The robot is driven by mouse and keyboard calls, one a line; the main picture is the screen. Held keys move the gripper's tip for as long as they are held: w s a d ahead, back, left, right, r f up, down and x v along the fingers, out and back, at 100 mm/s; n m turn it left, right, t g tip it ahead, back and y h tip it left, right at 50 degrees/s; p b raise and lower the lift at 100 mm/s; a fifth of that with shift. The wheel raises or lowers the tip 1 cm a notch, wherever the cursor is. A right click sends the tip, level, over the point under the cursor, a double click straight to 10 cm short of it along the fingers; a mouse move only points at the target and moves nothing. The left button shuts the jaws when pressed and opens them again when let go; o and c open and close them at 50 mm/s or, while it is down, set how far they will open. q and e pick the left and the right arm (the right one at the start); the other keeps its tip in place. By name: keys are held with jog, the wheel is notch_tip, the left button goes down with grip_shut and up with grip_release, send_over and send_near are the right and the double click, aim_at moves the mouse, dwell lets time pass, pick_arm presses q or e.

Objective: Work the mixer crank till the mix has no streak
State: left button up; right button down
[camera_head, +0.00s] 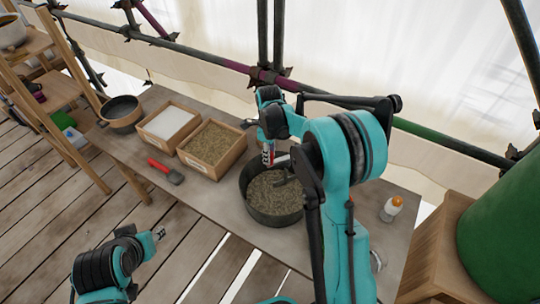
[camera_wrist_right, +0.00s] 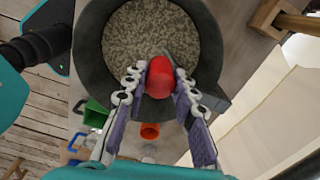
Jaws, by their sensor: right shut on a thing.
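The mixer tub (camera_head: 247,205) is a dark round pan on the bench, holding grey-brown grainy mix (camera_head: 272,194). In the right wrist view the mix (camera_wrist_right: 150,42) looks evenly speckled and I make out no clear streak, though part is hidden. The crank's red knob (camera_wrist_right: 160,77) sits between the fingers of my right gripper (camera_wrist_right: 160,80), which is shut on it over the tub's near side. In the head view my right gripper (camera_head: 268,157) is above the tub, partly behind my arm. My left gripper (camera_head: 158,234) is empty, away from the bench; its finger gap is too small to judge.
Left of the tub stand a wooden box of grainy material (camera_head: 210,146), a box of white material (camera_head: 168,124) and a dark bowl (camera_head: 121,112). A red-handled tool (camera_head: 165,170) lies in front. An orange-capped bottle (camera_head: 391,208) stands right. Scaffold poles run behind.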

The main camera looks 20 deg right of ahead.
dwell(0.3)
jog(key=c, duration=1.2)
grip_release()
notch_tip(320, 180, up, 12)
